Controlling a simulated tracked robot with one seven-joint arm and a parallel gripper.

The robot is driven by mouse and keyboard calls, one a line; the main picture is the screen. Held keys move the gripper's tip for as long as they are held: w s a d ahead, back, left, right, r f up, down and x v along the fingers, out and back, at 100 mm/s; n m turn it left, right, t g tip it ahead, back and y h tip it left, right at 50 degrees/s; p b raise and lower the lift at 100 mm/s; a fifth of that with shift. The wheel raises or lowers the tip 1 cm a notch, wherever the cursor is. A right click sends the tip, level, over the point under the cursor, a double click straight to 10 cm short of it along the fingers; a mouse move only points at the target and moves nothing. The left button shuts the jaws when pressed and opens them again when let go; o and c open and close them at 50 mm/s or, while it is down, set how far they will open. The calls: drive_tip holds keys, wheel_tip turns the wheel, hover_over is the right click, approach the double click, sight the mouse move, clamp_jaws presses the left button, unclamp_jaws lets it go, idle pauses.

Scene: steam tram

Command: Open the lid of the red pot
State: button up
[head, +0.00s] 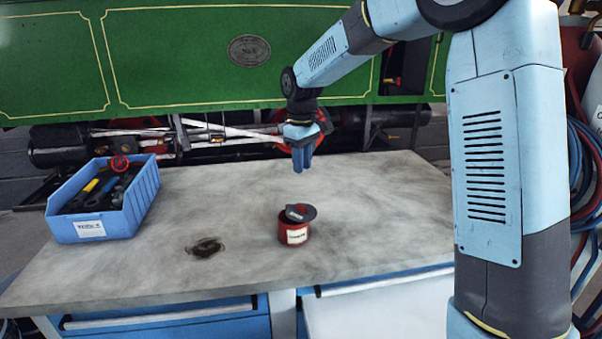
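The red pot (293,236) stands upright on the workbench, right of the middle of its top, with a pale label on its front. A lighter grey piece shows on the lid's left part. I cannot tell whether the lid lies flat or slightly tilted. My gripper (301,170) points down above and behind the pot, clear of the lid. Its blue fingers look close together, but I cannot tell whether there is a gap. I see nothing held in it.
A blue bin (92,227) of tools stands at the bench's left end. A dark stain (206,247) marks the workbench (380,215) left of the pot. The green tram side (180,60) rises behind. The bench right of the pot is clear.

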drive_tip(key=s+a+n, duration=0.1)
drive_tip(key=n, duration=0.1)
drive_tip(key=s+f+n, duration=0.1)
drive_tip(key=a+n+h, duration=0.1)
drive_tip(key=n, duration=0.1)
drive_tip(key=shift+s+a+f+n+t, duration=0.15)
drive_tip(key=shift+s+a+n+t, duration=0.15)
drive_tip(key=shift+s+t, duration=0.1)
clamp_jaws()
drive_tip(key=s+a+f+n+t+h, duration=0.1)
drive_tip(key=s+a+n+t, duration=0.2)
drive_tip(key=n, duration=0.9)
approach(299, 213)
wheel_tip(299, 213, down, 4)
drive_tip(key=s+a, duration=0.2)
drive_tip(key=w+d, duration=0.2)
drive_tip(key=shift+w+f+h, duration=0.25)
drive_tip(key=shift+f+h, duration=0.05)
drive_tip(key=shift+f, duration=0.05)
drive_tip(key=shift+w+d, duration=0.5)
drive_tip(key=shift+w, duration=0.05)
drive_tip(key=shift+a, duration=0.15)
